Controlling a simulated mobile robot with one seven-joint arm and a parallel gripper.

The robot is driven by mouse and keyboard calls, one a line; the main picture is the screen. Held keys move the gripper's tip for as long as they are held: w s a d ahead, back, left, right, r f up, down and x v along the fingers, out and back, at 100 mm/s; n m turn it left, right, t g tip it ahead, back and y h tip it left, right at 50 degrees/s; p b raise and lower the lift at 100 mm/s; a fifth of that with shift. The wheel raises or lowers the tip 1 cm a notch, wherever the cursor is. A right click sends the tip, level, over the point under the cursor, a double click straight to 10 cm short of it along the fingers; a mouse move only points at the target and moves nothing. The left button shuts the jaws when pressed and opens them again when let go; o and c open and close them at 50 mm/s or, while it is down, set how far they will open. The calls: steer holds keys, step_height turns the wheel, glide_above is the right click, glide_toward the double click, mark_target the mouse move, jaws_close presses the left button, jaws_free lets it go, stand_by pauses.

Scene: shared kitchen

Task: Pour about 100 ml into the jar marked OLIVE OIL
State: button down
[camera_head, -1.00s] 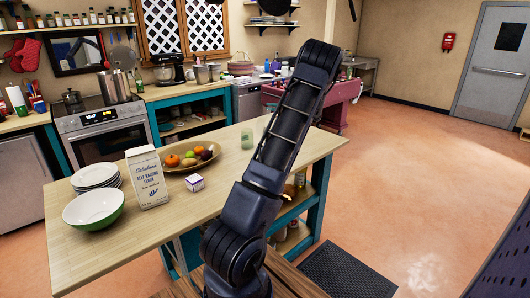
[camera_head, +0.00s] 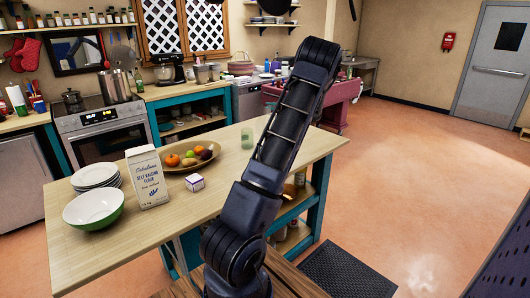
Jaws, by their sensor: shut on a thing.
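My gripper is not in view. My arm rises across the middle of the head view, and its far end is hidden behind its own links. A small pale green see-through container (camera_head: 247,139) stands on the wooden table (camera_head: 130,243), just left of my arm. No lettering on it can be made out, so I cannot tell whether it is the jar marked OLIVE OIL. No held thing and no pouring can be seen.
On the table are a flour carton (camera_head: 147,178), a fruit bowl (camera_head: 207,146), a small white-and-purple box (camera_head: 195,182), stacked plates (camera_head: 96,174) and a green-white bowl (camera_head: 93,209). Open floor (camera_head: 400,180) lies right.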

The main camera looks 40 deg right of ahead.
steer(key=d+f+m, duration=0.1)
steer(key=w+d+f+m, duration=0.2)
steer(key=shift+w+d+f+m, duration=0.25)
steer(key=shift+d+f+m, duration=0.05)
steer(key=shift+f, duration=0.05)
steer(key=shift+w+d+f+m+h, duration=0.2)
steer(key=shift+d+f+m+h, duration=0.15)
steer(key=shift+f+m, duration=0.3)
steer(key=shift+d+f, duration=0.1)
steer(key=shift+f, duration=0.15)
steer(key=shift+w, duration=0.1)
stand_by(1.1)
steer(key=shift+w+d+f+m, duration=0.1)
steer(key=shift+d+f+m, duration=0.1)
steer(key=shift+f+m, duration=0.25)
steer(key=shift+w+d+f+m+b, duration=0.2)
steer(key=shift+w+d+f+m, duration=0.65)
steer(key=shift+f+m, duration=1.05)
steer(key=shift+w+d+f+m+b, duration=0.15)
steer(key=shift+w+d+f+m, duration=0.3)
steer(key=shift+d+f+m, duration=1.35)
steer(key=shift+w+d+f+m+b, duration=0.2)
steer(key=shift+w+d+f+m, duration=0.35)
steer(key=shift+f+m, duration=1.45)
